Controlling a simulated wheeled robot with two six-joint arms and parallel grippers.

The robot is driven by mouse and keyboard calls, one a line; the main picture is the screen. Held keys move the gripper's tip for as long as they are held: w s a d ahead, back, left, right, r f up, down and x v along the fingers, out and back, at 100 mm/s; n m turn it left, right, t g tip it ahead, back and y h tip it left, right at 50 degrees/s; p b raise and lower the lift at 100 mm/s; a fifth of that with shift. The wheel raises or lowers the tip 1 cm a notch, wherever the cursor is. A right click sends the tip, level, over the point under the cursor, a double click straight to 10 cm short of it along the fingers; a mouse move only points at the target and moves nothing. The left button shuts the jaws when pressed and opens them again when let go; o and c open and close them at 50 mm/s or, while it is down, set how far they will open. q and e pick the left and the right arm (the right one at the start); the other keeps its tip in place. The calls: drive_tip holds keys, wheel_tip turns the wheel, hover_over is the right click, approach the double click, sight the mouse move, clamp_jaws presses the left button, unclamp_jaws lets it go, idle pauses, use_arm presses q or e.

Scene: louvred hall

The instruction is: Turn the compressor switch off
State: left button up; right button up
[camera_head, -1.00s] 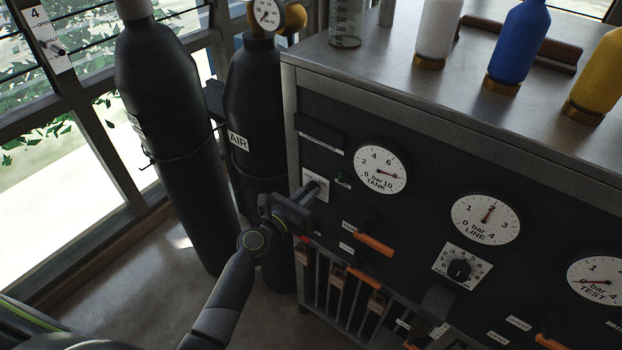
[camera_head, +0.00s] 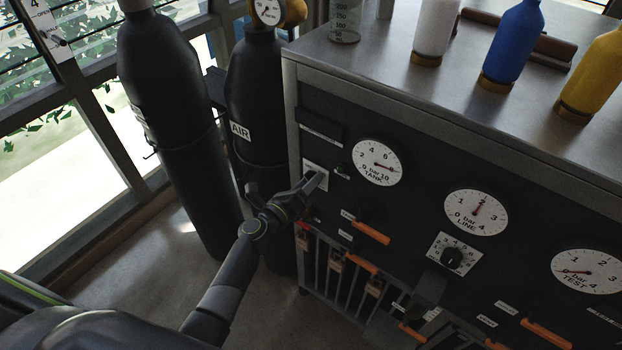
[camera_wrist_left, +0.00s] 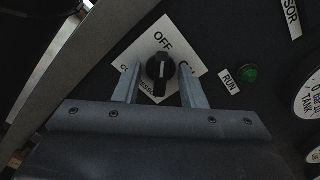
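The compressor switch is a black knob (camera_wrist_left: 160,74) with a white line, on a white plate (camera_wrist_left: 187,38) marked OFF. A second label right of the knob is partly hidden by a finger. The knob's line is upright in the left wrist view, pointing toward OFF. My left gripper (camera_head: 314,182) is at the plate, its fingers apart on either side of the knob, with a narrow gap visible at each side. In the head view the gripper mostly hides the switch. My right gripper is out of view.
A green RUN lamp (camera_wrist_left: 249,73) sits right of the switch. TANK (camera_head: 377,162), LINE (camera_head: 476,216) and TEST (camera_head: 587,271) gauges, a dial (camera_head: 452,257) and orange levers (camera_head: 371,233) are on the panel. Black cylinders (camera_head: 180,130) stand left. Bottles (camera_head: 515,45) stand on top.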

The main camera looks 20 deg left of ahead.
use_arm(q)
drive_tip(key=p+v, duration=0.1)
drive_tip(key=v, duration=0.6)
idle(0.3)
drive_tip(key=shift+r, duration=0.1)
